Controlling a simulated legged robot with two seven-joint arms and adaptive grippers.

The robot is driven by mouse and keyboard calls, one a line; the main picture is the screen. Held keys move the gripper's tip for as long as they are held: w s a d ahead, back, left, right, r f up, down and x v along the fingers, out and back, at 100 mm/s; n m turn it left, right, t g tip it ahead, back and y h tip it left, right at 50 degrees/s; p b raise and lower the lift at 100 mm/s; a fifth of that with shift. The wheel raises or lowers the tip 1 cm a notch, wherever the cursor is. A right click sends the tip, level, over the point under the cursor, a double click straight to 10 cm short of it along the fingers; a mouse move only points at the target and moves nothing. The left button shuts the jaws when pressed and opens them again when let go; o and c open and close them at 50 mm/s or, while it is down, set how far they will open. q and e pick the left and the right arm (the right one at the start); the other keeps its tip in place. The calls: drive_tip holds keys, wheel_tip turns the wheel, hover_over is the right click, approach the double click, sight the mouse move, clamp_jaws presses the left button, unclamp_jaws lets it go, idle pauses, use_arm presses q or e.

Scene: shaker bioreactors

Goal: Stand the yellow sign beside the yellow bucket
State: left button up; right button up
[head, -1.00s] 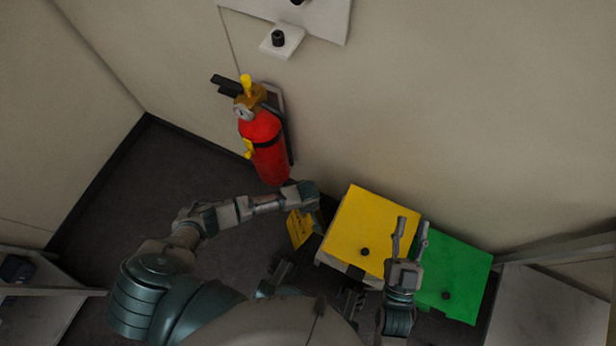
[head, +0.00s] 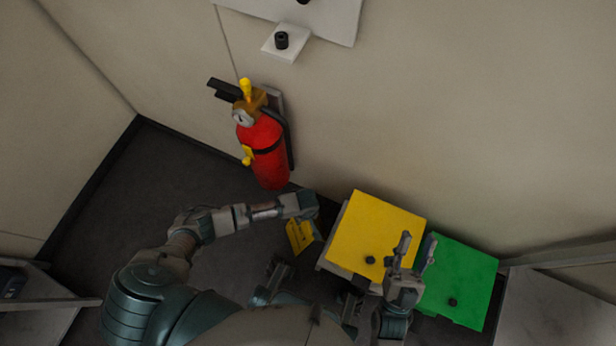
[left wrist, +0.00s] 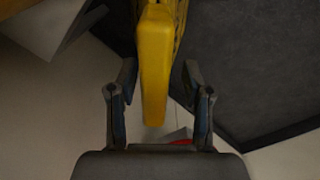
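The yellow sign (head: 300,235) is on the floor just left of the yellow bucket (head: 378,232) in the head view, with a gap between them. It looks upright, but its base is hard to see. In the left wrist view the sign's yellow edge (left wrist: 155,65) is between the fingers of my left gripper (left wrist: 158,90), with gaps on both sides. The left gripper is open around it, its fingers mostly hidden in the head view. My right gripper (head: 415,250) is open and empty, over the right edge of the yellow bucket's lid.
A green-lidded bin (head: 462,280) stands right of the yellow bucket. A red fire extinguisher (head: 263,150) hangs on the wall behind the sign. Grey shelves or tables show at the lower left and right edges. The dark floor at left is clear.

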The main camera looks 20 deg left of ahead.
use_arm(q)
drive_tip(key=shift+d+r, duration=0.25)
drive_tip(key=shift+r, duration=0.25)
drive_tip(key=shift+w+d+r+p, duration=0.15)
drive_tip(key=shift+r+p, duration=0.25)
drive_tip(key=shift+r, duration=0.2)
drive_tip(key=shift+d+r+p, duration=0.1)
drive_tip(key=shift+r+p, duration=0.25)
drive_tip(key=shift+r, duration=0.2)
wheel_tip(320, 180, up, 4)
drive_tip(key=shift+a+r+p, duration=0.15)
drive_tip(key=shift+r+p, duration=0.05)
drive_tip(key=shift+p, duration=0.9)
drive_tip(key=shift+a+r+p, duration=0.15)
drive_tip(key=shift+r+p, duration=0.8)
drive_tip(key=shift+r, duration=1.3)
use_arm(e)
drive_tip(key=w+f+n+g+h, duration=0.1)
drive_tip(key=w+f+g, duration=0.2)
drive_tip(key=f+g, duration=0.7)
drive_tip(key=shift+d+f+g+h, duration=0.3)
drive_tip(key=shift+d+f+g, duration=0.1)
drive_tip(key=shift+f, duration=0.45)
